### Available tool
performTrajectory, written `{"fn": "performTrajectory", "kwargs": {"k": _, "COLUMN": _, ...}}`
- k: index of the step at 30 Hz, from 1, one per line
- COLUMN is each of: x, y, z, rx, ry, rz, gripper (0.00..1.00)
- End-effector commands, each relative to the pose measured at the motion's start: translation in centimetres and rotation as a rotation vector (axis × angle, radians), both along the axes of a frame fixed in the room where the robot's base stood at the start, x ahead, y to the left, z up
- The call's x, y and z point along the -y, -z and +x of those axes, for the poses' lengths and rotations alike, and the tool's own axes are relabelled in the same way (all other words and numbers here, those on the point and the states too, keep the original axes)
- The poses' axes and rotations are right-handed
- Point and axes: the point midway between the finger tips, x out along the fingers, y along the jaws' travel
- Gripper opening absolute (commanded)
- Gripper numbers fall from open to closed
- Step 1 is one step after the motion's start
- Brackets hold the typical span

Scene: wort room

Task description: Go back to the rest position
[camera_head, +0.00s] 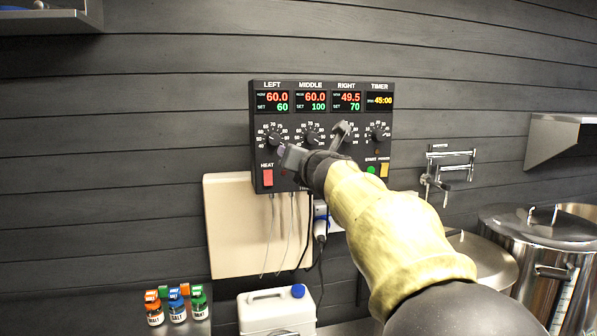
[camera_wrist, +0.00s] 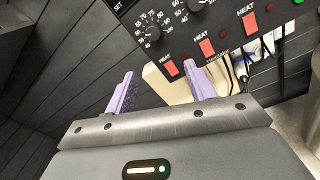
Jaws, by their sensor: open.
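My gripper (camera_head: 318,143) is open and empty, reaching in front of the control panel (camera_head: 261,159) on the dark plank wall. In the wrist view, the two purple fingers of my gripper (camera_wrist: 158,90) stand apart, below the panel's red HEAT switches (camera_wrist: 207,47). No contact with the panel can be made out. The panel has displays for LEFT, MIDDLE, RIGHT and TIMER, reading 60.0, 60.0, 49.5 and 45:00. My arm hides part of its lower right, including some of the switches.
A beige board (camera_head: 232,225) is behind and below the panel, with cables hanging over it. A white canister (camera_head: 265,316) and several small labelled bottles (camera_head: 178,308) stand at the lower left. Steel kettles (camera_head: 535,240) and a wall tap (camera_head: 440,170) are on the right.

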Motion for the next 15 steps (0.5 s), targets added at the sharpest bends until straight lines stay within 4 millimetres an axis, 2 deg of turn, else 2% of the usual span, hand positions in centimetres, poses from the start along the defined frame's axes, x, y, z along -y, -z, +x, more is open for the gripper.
{"fn": "performTrajectory", "kwargs": {"k": 5, "x": 4.7, "y": 5.6, "z": 0.3, "rx": -0.199, "ry": 0.13, "rz": 0.313, "gripper": 0.55}}
{"fn": "performTrajectory", "kwargs": {"k": 8, "x": 8.1, "y": 10.6, "z": -0.4, "rx": -0.354, "ry": 0.258, "rz": 0.577, "gripper": 0.55}}
{"fn": "performTrajectory", "kwargs": {"k": 11, "x": 11.0, "y": 15.8, "z": -2.2, "rx": -0.496, "ry": 0.409, "rz": 0.839, "gripper": 0.55}}
{"fn": "performTrajectory", "kwargs": {"k": 15, "x": 14.2, "y": 22.9, "z": -6.0, "rx": -0.659, "ry": 0.649, "rz": 1.184, "gripper": 0.55}}
